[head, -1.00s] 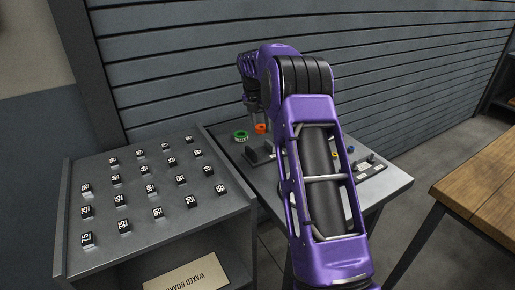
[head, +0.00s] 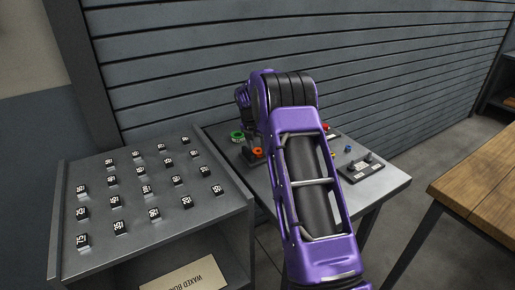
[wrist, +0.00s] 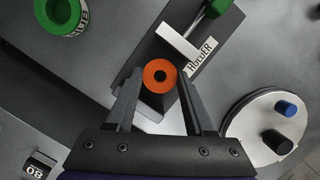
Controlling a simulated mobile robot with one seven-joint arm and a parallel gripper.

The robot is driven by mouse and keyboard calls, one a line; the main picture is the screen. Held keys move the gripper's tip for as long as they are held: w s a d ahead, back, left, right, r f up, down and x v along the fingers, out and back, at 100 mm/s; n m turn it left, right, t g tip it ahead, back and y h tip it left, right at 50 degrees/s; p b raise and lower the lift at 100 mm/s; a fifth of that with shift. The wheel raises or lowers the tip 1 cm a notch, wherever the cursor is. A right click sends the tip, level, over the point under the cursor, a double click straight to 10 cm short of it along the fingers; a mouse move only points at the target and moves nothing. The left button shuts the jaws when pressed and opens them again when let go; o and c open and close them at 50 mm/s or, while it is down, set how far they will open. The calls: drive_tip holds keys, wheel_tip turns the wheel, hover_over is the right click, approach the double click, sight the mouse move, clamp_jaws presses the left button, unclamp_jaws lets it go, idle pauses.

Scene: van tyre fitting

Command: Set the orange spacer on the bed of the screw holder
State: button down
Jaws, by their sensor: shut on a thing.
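The orange spacer (wrist: 148,75) is a ring with a dark centre, held between the two fingertips of my gripper (wrist: 160,84) in the wrist view. The screw holder (wrist: 152,48) is a dark bed with a white upright and a "HOLDER" label. In the head view the spacer (head: 257,152) shows low beside my wrist, and my arm hides most of the holder.
A green ring (head: 237,135) marked "HUB" in the wrist view lies left of the holder. A white disc (wrist: 244,128) with a blue and a black peg lies to the right. A grey stand (head: 125,245) with rows of tagged cubes is on the left.

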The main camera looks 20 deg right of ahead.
drive_tip(key=shift+f, duration=0.15)
drive_tip(key=c, duration=0.5)
unclamp_jaws()
drive_tip(key=shift+c, duration=0.2)
drive_tip(key=v, duration=1.2)
drive_tip(key=shift+p, duration=0.4)
drive_tip(key=shift+w+r, duration=0.1)
drive_tip(key=shift+r, duration=0.15)
